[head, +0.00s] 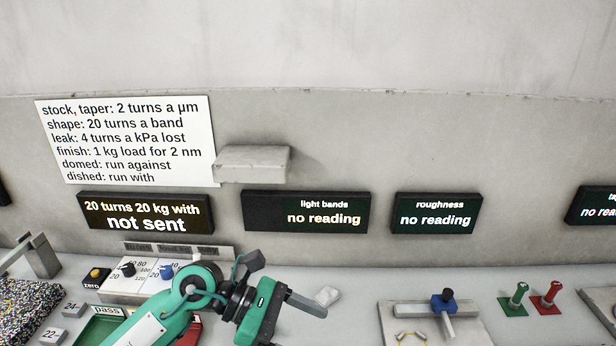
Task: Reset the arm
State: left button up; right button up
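My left arm, green and black, comes in from the lower left in the head view and bends over the bench. Its gripper (308,304) points right, with a grey finger showing above the bench. I see the fingers from the side and cannot tell whether they are open or shut. A small pale block (327,295) shows just beyond the fingertip; I cannot tell whether they touch. My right gripper is not in view.
Under and beside the arm are a control panel with knobs (127,270), a yellow button (95,274) and a green "pass" tray (92,332). To the right stand a plate with a blue-knobbed clamp (444,301), a green peg (517,296) and a red peg (549,297). A shelf (252,163) juts from the wall.

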pick_arm(q)
notch_tip(320, 180, up, 10)
jog(key=n+t+h, duration=0.6)
jog(key=n+h, duration=0.3)
jog(key=n, duration=0.1)
jog(key=w+a+n+t+y, duration=0.4)
jog(key=w+a+n+t, duration=0.15)
jog(key=n+t, duration=0.9)
jog(key=s+a+f+n+g+y, duration=0.1)
jog(key=a+f+n+y, duration=0.75)
jog(key=n, duration=0.35)
jog(key=a+f+n+g+y, duration=0.2)
jog(key=a+f+n+y, duration=0.5)
jog(key=f+n+y, duration=0.4)
jog(key=s+a+f+n+g+h, duration=0.1)
jog(key=s+f+n+g, duration=0.2)
jog(key=s+f+g, duration=0.45)
jog(key=s+a+f+n+g+h, duration=0.1)
jog(key=s+f+n+g, duration=0.3)
jog(key=s+f, duration=0.65)
jog(key=s+f+g+b, duration=0.1)
jog(key=s+f+b, duration=0.2)
jog(key=f, duration=2.6)
jog(key=s+a+f+g+b, duration=0.1)
jog(key=s+a+f+b, duration=0.1)
jog(key=s+f, duration=1.7)
notch_tip(320, 180, down, 4)
jog(key=shift+s+a+r+m+y, duration=0.2)
jog(key=shift+s+a+m+y, duration=0.15)
jog(key=shift+a, duration=0.15)
